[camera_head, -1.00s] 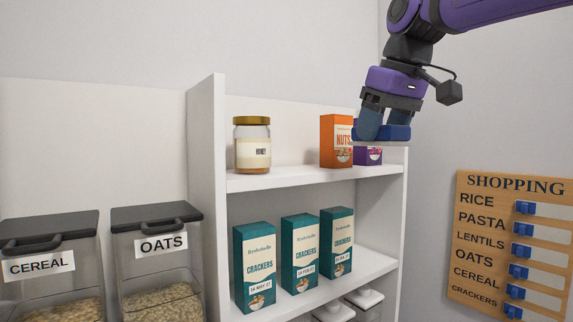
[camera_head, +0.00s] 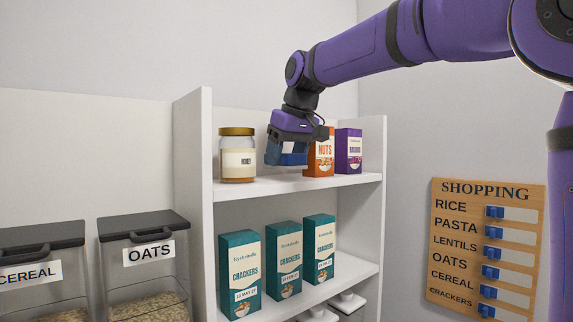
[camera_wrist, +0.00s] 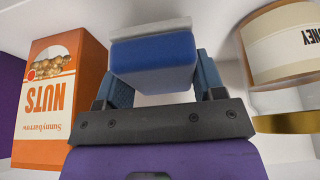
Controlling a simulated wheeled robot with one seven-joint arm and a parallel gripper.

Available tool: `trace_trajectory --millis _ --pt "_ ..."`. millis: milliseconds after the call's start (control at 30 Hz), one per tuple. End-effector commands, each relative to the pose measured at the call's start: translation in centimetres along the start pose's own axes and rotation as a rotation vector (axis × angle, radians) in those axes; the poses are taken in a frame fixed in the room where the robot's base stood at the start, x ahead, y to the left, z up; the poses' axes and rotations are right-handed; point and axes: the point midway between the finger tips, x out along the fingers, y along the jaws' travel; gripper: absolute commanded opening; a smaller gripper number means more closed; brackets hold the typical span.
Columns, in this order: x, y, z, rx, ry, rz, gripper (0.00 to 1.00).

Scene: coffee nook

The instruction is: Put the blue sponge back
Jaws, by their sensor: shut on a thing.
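The blue sponge (camera_wrist: 152,62) has a pale grey layer along one side. My gripper (camera_head: 287,152) is shut on it, and the wrist view shows the sponge between the two blue fingers (camera_wrist: 160,85). In the head view the sponge (camera_head: 286,158) is at the upper shelf (camera_head: 285,187), between the honey jar (camera_head: 238,158) and the orange nuts box (camera_head: 320,155). I cannot tell whether the sponge touches the shelf. The gripper overlaps the left edge of the nuts box in the head view.
A purple box (camera_head: 348,150) stands right of the nuts. Several teal crackers boxes (camera_head: 283,262) stand on the lower shelf. Cereal (camera_head: 40,270) and oats (camera_head: 142,262) bins are at left. A shopping board (camera_head: 486,245) hangs on the right wall.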

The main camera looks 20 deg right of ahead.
Motion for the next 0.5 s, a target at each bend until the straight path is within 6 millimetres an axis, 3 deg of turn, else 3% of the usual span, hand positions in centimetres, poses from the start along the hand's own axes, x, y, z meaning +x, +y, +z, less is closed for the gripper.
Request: trace_trajectory --millis 133,500 --pt "1.6 0.0 0.7 0.0 -0.001 0.0 0.44" --pt "2.0 0.0 0.9 0.0 0.0 0.0 0.44"
